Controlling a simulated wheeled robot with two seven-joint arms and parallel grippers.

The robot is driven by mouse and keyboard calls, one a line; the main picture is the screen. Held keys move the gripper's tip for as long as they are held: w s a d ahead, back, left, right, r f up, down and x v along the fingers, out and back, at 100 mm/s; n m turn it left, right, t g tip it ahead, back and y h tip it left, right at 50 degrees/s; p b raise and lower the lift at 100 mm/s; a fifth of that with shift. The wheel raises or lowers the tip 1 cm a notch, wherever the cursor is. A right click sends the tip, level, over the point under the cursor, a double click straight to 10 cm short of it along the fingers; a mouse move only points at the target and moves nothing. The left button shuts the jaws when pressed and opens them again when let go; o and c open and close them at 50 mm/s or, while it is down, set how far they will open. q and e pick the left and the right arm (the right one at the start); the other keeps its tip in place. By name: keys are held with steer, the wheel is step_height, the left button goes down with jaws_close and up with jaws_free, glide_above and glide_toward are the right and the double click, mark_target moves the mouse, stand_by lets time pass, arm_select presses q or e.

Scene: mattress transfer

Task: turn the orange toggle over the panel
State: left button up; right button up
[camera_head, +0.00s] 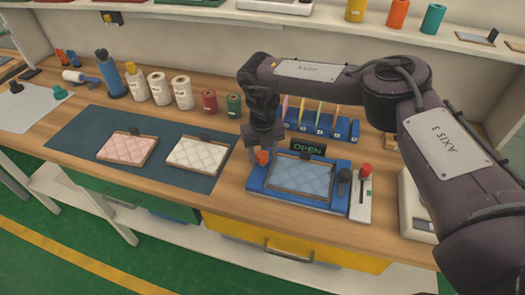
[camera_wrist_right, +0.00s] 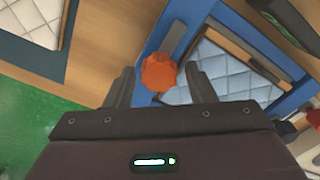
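The orange toggle (camera_head: 262,157) sits at the left end of a blue panel frame (camera_head: 256,187) that holds a light-blue quilted mattress (camera_head: 300,175). A grey bar runs from the toggle in the wrist view. My right gripper (camera_head: 263,150) reaches down over the toggle. In the right wrist view the orange knob (camera_wrist_right: 159,72) lies ahead, between the two spread fingers of my right gripper (camera_wrist_right: 162,88), which look open. Whether they touch it cannot be told. My left gripper is not in view.
A sign reading OPEN (camera_head: 308,147) stands behind the panel. A red-topped lever (camera_head: 365,170) and a black knob (camera_head: 344,176) are at its right. Pink (camera_head: 127,148) and white (camera_head: 197,155) quilted pads lie on a dark mat (camera_head: 80,132). Spools and bottles stand behind.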

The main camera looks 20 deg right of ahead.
steer(key=c, duration=0.9)
steer(key=shift+m, duration=0.4)
steer(key=shift+w+m, duration=0.1)
steer(key=shift+m, duration=0.4)
steer(key=shift+o, duration=0.2)
steer(key=m, duration=0.3)
steer(key=shift+m, duration=0.3)
steer(key=m, duration=0.3)
steer(key=shift+m+p, duration=0.3)
steer(key=shift+p, duration=0.05)
steer(key=m+p, duration=0.1)
steer(key=m, duration=0.3)
steer(key=shift+r, duration=0.1)
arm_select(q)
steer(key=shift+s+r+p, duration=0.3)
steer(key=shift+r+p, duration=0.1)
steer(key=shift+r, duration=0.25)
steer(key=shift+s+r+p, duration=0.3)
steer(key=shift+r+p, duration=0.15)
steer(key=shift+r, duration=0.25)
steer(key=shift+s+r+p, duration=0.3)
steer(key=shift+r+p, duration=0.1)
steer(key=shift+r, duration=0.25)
arm_select(e)
steer(key=shift+m, duration=2.5)
